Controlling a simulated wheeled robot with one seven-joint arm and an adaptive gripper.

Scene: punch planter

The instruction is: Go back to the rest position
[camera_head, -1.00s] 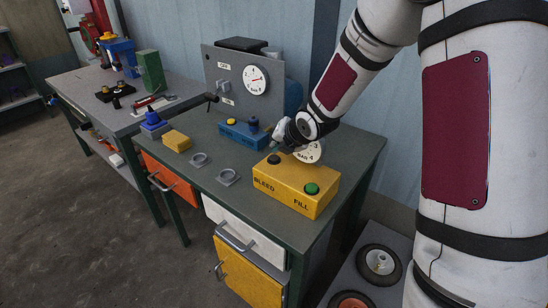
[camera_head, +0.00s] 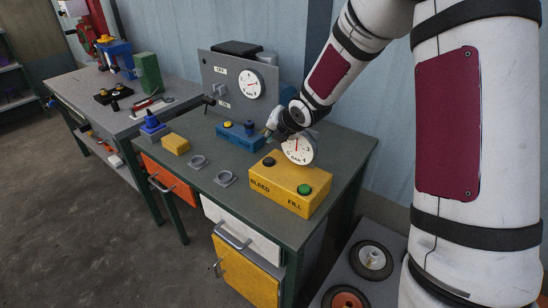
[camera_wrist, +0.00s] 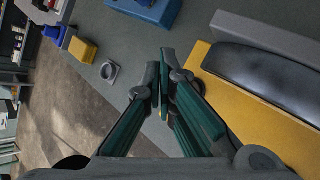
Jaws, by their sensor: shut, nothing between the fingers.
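My gripper (camera_wrist: 160,72) is shut and empty in the wrist view, its green fingers together above the bench. In the head view my gripper (camera_head: 270,131) is small and partly hidden by my wrist, above the bench near the blue block (camera_head: 240,138). The yellow box (camera_head: 290,181) with a black BLEED button (camera_head: 269,161) and a green FILL button (camera_head: 304,189) stands in front of it. A round white gauge (camera_head: 299,149) shows just behind the yellow box, close to my wrist. The yellow box also shows in the wrist view (camera_wrist: 222,85), beside my fingers.
The green bench (camera_head: 190,128) also bears two grey rings, a small yellow block (camera_head: 175,144) and a grey panel with a dial (camera_head: 250,83). A second bench (camera_head: 85,80) with tools stands to the left. Open floor (camera_head: 80,220) lies at the front left.

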